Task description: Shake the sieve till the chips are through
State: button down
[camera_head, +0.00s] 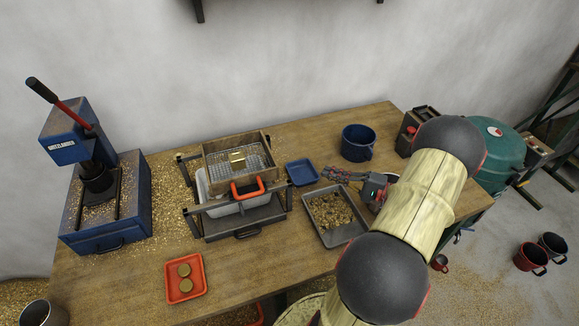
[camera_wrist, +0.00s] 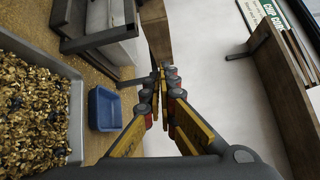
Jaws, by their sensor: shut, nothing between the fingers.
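The sieve (camera_head: 262,143), a wooden frame with a wire mesh floor and an orange handle (camera_head: 248,188), sits in a dark metal stand (camera_head: 245,224) at mid-table in the head view. A small brass-coloured piece (camera_head: 237,157) lies on the mesh. A white tub (camera_head: 222,209) stands below the sieve. The mesh is too small to tell how many chips lie on it. My gripper (camera_head: 326,173) is to the right of the sieve, apart from it, above the table by the blue tray. In the wrist view my gripper (camera_wrist: 169,76) has its fingers together and is empty.
A blue tray (camera_head: 301,172) and a grey tray of brass chips (camera_head: 314,227) lie near my gripper. A blue pot (camera_head: 357,143) stands behind. A blue press (camera_head: 105,205) stands left; an orange tray (camera_head: 186,295) with two discs lies in front. Loose chips litter the table.

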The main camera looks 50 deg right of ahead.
aim_at(275, 175)
jog(key=w+a+n+b, duration=0.1)
jog(key=w+a+n, duration=0.1)
jog(key=w+a, duration=0.5)
jog(key=shift+w, duration=2.05)
jog(key=w+a, duration=0.1)
jog(key=a, duration=0.1)
jog(key=w+a+b, duration=0.1)
jog(key=a, duration=0.1)
jog(key=w+a, duration=0.1)
jog(key=a, duration=0.1)
